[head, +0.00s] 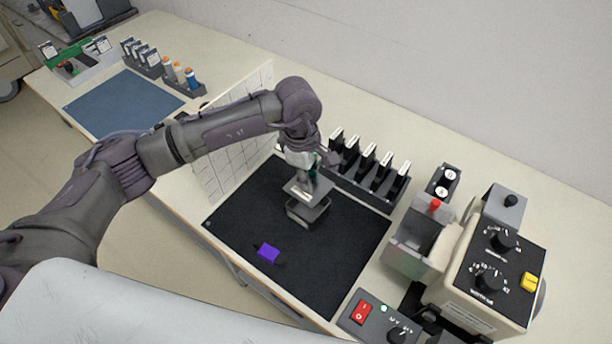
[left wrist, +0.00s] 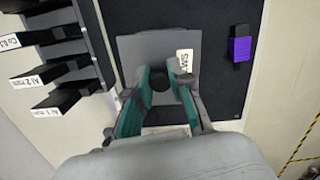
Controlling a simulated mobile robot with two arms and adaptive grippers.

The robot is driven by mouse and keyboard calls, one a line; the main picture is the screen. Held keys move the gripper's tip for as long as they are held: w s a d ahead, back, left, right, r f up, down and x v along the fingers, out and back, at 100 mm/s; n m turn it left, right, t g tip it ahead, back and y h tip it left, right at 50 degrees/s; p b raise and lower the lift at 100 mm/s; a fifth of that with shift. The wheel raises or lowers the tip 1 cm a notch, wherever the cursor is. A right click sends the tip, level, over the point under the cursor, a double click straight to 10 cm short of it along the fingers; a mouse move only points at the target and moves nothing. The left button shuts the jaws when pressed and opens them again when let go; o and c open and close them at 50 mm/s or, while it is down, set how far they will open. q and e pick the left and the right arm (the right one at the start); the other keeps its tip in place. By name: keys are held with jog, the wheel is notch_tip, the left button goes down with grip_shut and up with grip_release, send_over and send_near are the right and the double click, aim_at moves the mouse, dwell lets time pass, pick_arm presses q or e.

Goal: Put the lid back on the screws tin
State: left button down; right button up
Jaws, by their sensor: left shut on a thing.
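My left gripper (head: 308,172) points down over the black mat and is shut on the dark knob of the grey lid (head: 300,190). In the left wrist view its teal fingers (left wrist: 160,84) close on the knob, and the flat square lid (left wrist: 135,48) bears a white label, partly readable. The grey screws tin (head: 308,215) stands on the mat directly below the lid. The lid appears held a little above the tin's rim; whether any edge touches cannot be told. The tin's contents are hidden. My right gripper is not seen.
A purple object (head: 268,254) lies on the black mat (head: 340,255) in front of the tin. A rack of dark upright holders (head: 368,170) stands behind. A white grid panel (head: 222,150) is at left, and a control box (head: 490,270) at right.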

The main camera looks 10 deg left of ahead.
pick_arm(q)
jog(key=shift+f+b, duration=0.6)
jog(key=shift+f, duration=1.3)
notch_tip(320, 180, down, 2)
jog(key=shift+b, duration=1.1)
jog(key=shift+f, duration=0.1)
jog(key=shift+b, duration=0.8)
jog(key=shift+f+b, duration=0.1)
jog(key=shift+b, duration=0.85)
